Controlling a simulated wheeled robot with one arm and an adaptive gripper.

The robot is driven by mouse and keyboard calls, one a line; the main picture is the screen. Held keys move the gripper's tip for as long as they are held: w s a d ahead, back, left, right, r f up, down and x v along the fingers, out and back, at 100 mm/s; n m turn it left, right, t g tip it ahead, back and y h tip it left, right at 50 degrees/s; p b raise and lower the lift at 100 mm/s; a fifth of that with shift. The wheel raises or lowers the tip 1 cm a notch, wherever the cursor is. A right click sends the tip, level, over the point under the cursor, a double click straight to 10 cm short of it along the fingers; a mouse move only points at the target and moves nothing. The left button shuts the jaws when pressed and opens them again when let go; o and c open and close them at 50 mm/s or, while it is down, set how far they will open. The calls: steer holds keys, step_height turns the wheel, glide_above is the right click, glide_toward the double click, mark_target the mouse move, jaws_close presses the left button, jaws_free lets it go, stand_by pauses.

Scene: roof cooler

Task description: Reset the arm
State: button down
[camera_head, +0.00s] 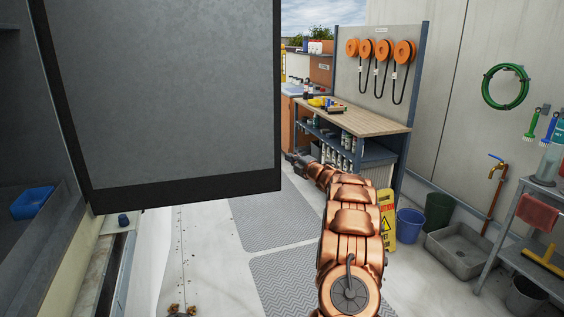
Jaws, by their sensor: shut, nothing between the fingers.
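My copper-coloured arm reaches forward from the bottom of the head view, right of centre. My gripper (294,158) is at its far end, small and dark, pointing away to the left in front of the workbench. Its fingers look closed and I see nothing held in them. The gripper appears in open space between the grey panel and the workbench.
A large grey panel (175,95) fills the upper left. A workbench (365,118) with orange reels (403,52) stands behind the arm. A yellow floor sign (388,215), blue bucket (409,224) and sink (461,250) are right. Grey mats (280,225) cover clear floor.

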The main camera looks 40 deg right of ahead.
steer(key=shift+s+d+b, duration=0.15)
steer(key=shift+s+d, duration=0.05)
steer(key=shift+s, duration=0.7)
steer(key=shift+s+d+b, duration=0.2)
steer(key=shift+s+d, duration=0.05)
steer(key=shift+s, duration=0.6)
steer(key=shift+s+d+b, duration=0.15)
steer(key=shift+s+d, duration=0.05)
steer(key=shift+s, duration=0.7)
